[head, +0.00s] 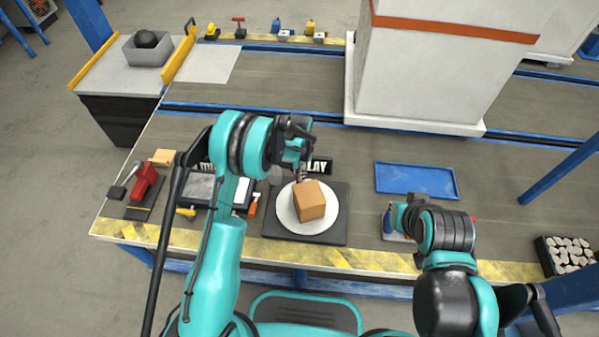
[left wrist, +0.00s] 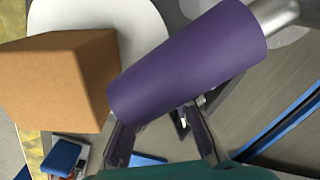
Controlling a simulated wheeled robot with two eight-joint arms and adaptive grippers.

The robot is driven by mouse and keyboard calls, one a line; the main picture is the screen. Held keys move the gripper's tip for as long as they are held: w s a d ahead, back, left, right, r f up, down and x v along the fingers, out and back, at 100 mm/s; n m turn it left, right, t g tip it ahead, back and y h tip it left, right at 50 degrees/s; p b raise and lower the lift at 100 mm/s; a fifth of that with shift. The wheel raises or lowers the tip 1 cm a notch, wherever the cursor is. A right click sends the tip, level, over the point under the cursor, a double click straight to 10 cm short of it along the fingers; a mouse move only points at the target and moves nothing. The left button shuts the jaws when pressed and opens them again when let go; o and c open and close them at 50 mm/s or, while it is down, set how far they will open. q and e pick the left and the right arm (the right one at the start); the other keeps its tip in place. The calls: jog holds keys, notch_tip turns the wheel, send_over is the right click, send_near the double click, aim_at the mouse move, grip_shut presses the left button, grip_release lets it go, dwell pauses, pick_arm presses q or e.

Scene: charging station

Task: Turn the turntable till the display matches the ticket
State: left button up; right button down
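The turntable (head: 328,225) is a white round disc on a dark square base, with a tan box (head: 309,200) on it. In the left wrist view the box (left wrist: 55,80) and disc (left wrist: 143,25) show at the left and top. A partly hidden display sign (head: 320,167) lies behind. No ticket is readable. My right gripper (head: 393,215) is small beside a blue object.
A blue tray (head: 416,180) lies right of the turntable. A red tool (head: 144,182) and a pale panel (head: 200,190) lie at the left. A large white column (head: 425,70) stands behind. A black crate of pale pieces (head: 567,255) is at the far right.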

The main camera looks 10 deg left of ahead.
pick_arm(q)
jog(key=shift+s+a+n, duration=0.3)
jog(key=shift+a+n, duration=0.3)
jog(key=shift+n, duration=0.1)
grip_shut()
jog(key=o, duration=0.9)
grip_release()
jog(key=shift+o, duration=0.2)
jog(key=shift+r, duration=0.1)
notch_tip(320, 180, up, 12)
